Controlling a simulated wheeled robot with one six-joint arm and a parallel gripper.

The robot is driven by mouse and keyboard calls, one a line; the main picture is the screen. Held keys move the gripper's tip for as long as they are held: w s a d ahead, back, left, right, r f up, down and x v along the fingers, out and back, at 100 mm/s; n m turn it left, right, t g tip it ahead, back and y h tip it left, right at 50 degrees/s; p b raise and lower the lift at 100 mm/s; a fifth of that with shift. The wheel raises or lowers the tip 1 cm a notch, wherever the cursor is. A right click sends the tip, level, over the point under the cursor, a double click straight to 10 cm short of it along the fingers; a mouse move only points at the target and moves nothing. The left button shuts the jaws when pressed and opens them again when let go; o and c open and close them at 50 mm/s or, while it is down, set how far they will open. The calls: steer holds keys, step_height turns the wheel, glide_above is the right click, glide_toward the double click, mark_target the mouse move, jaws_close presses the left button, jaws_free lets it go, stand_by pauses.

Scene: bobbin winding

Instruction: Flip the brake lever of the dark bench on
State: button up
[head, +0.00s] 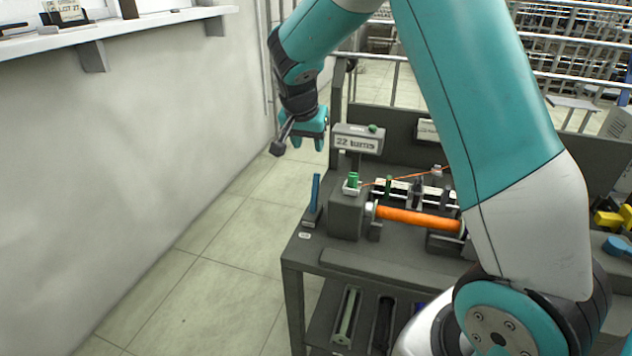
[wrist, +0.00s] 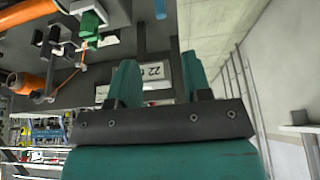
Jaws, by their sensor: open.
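The dark bench (head: 292,256) stands right of centre in the head view. A blue lever (head: 315,193), which looks like the brake lever, stands nearly upright on a small dark base at the bench's left edge. A small blue piece at the top of the wrist view (wrist: 160,9) seems to be the same lever. My gripper (head: 308,143) is open and empty, pointing down, above and apart from the lever, near the bench's left end. Its two teal fingers also show in the wrist view (wrist: 160,78), with a gap between them.
A "22 turns" sign (head: 357,143) stands at the bench's back, close to my gripper. An orange roll (head: 415,218) and a green-topped post (head: 353,180) with orange thread lie right of the lever. A wall shelf (head: 120,30) is at upper left. Floor left of the bench is clear.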

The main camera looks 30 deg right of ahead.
mark_target(316, 177)
steer(key=p+x, duration=0.2)
steer(key=x, duration=1.3)
steer(key=shift+f, duration=0.25)
steer(key=shift+c, duration=0.4)
jaws_close()
